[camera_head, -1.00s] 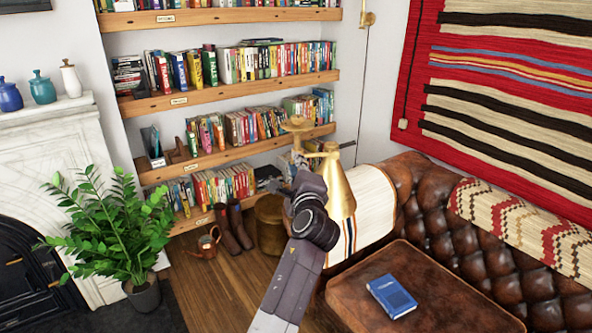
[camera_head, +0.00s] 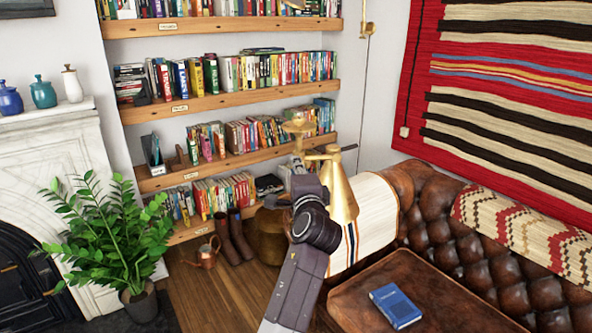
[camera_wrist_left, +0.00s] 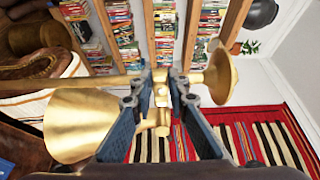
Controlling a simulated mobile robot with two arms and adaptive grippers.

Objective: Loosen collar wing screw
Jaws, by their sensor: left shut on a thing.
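A brass lamp with a cone-shaped shade (camera_head: 342,197) stands in the middle of the head view, and its round disc (camera_head: 298,123) is at the upper left of the shade. In the left wrist view the shade (camera_wrist_left: 82,127) is at left and the flared disc (camera_wrist_left: 222,76) at right, joined by a brass rod. My left gripper (camera_head: 300,165) reaches up to the lamp. Its blue fingers (camera_wrist_left: 160,88) are shut on a brass fitting (camera_wrist_left: 160,97) at the rod, apparently the collar wing screw. The fingers partly hide its shape. My right gripper is not in view.
A brown table (camera_head: 420,275) with a blue book (camera_head: 396,306) is at the lower right, before a leather sofa (camera_head: 440,225). Bookshelves (camera_head: 240,95) fill the back wall. A potted plant (camera_head: 110,235) and a white fireplace (camera_head: 45,150) are at left.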

